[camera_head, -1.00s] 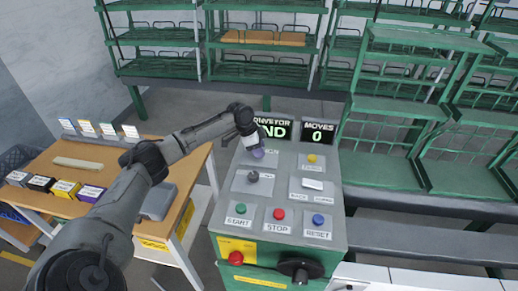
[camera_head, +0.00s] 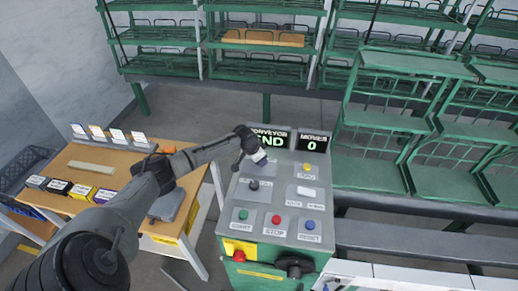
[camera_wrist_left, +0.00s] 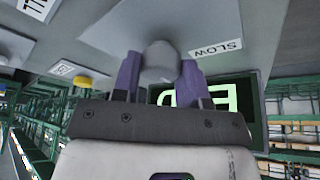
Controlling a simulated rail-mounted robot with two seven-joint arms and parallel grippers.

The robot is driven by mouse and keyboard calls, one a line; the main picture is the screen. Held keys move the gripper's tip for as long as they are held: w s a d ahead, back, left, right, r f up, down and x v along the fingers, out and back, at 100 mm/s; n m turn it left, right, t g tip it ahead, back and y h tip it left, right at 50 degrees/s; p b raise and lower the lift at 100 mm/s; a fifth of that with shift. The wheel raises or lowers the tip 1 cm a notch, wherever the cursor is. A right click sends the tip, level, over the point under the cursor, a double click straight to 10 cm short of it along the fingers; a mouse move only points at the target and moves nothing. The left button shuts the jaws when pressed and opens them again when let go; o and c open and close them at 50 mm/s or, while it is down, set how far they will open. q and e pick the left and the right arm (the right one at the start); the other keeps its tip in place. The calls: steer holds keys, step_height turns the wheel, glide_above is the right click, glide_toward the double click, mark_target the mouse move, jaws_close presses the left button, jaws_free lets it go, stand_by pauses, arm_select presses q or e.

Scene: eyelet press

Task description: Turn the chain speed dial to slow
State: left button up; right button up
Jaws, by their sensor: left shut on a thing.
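The chain speed dial is a grey round knob (camera_wrist_left: 160,62) on a grey plate at the upper left of the control console (camera_head: 328,190). A white SLOW label (camera_wrist_left: 216,48) is to the right of the knob in the left wrist view. My left gripper (camera_head: 262,161) is at this dial in the head view, and its fingers and wrist cover most of it. In the left wrist view its two purple fingers (camera_wrist_left: 158,72) are shut on the knob, one on each side. The knob's pointer cannot be made out. My right gripper is not in view.
Below the dial is a dark knob (camera_head: 253,185), then green, red and blue buttons. A yellow button (camera_head: 307,167) and a white switch (camera_head: 306,191) are at the right. Displays (camera_head: 270,139) stand behind. A wooden table (camera_head: 125,180) is at the left, green racks behind.

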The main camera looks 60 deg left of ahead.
arm_select(q)
steer(key=n+p, duration=0.1)
steer(key=p, duration=0.1)
steer(key=n+y+p, duration=0.1)
steer(key=n+p, duration=0.2)
steer(key=p, duration=0.1)
steer(key=shift+d+r+g+y, duration=0.15)
steer(key=shift+r+g+y, duration=0.15)
steer(key=shift+f+n+g+y+p, duration=0.15)
steer(key=shift+n+y+p, duration=0.1)
steer(key=shift+n+p, duration=0.5)
steer(key=shift+f+n+g+y+p, duration=0.15)
steer(key=shift+n+y+p, duration=0.1)
steer(key=shift+n+p, duration=0.5)
steer(key=o, duration=0.9)
steer(key=shift+r, duration=0.45)
steer(key=p+v, duration=0.1)
steer(key=v, duration=1.2)
